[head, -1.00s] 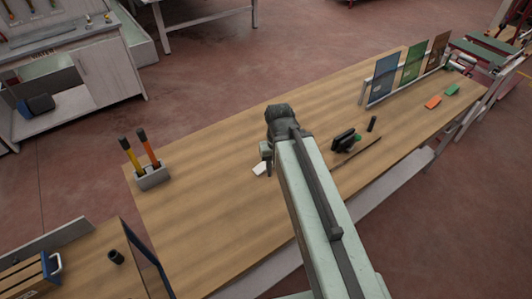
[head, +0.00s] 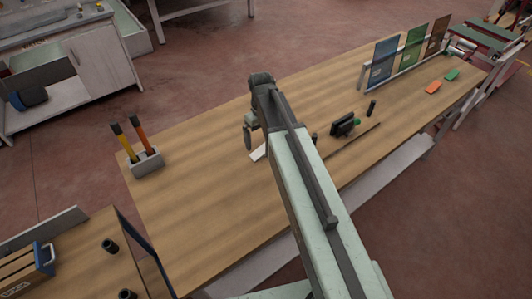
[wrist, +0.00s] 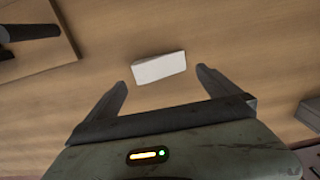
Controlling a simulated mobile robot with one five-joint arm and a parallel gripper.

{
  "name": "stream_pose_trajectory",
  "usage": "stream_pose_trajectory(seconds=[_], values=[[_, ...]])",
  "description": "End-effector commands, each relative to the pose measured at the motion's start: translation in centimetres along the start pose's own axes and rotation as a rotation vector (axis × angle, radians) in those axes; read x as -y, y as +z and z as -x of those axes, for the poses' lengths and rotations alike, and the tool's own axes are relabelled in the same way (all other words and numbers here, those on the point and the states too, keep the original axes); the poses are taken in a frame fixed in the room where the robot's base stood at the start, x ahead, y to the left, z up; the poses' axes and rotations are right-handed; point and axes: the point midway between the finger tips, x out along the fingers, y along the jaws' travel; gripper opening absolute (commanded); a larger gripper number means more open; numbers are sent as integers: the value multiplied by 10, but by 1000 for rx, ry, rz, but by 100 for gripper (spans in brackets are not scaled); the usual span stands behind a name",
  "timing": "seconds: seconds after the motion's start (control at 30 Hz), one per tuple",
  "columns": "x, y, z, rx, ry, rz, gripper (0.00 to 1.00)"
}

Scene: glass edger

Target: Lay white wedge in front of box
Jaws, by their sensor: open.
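The white wedge (head: 258,152) lies on the long wooden table, partly hidden by my arm in the head view. In the wrist view the wedge (wrist: 159,67) lies just beyond and between my fingertips, with bare wood around it. My gripper (wrist: 162,78) is open and empty. In the head view my gripper (head: 249,134) hangs above the table beside the wedge. A grey box-like holder (head: 147,164) with two upright tools stands at the table's left end. I cannot tell whether it is the box meant.
A dark clamp-like object (head: 343,124), a thin rod (head: 352,141) and a dark cylinder (head: 371,108) are right of my arm. Coloured panels (head: 412,57) stand in a rack at the far end. The table's left half is mostly clear.

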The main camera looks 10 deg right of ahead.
Motion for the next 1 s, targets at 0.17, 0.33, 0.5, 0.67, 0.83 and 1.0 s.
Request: stream_pose_trajectory(seconds=[0.17,0.33,0.5,0.67,0.83,1.0], values=[[0,0,-11,0,0,-2,100],[0,0,-30,0,0,-2,100],[1,0,-60,0,0,-3,100],[0,0,-63,0,0,-3,100],[0,0,-61,0,0,-4,92],[0,0,-61,0,0,-4,44]])
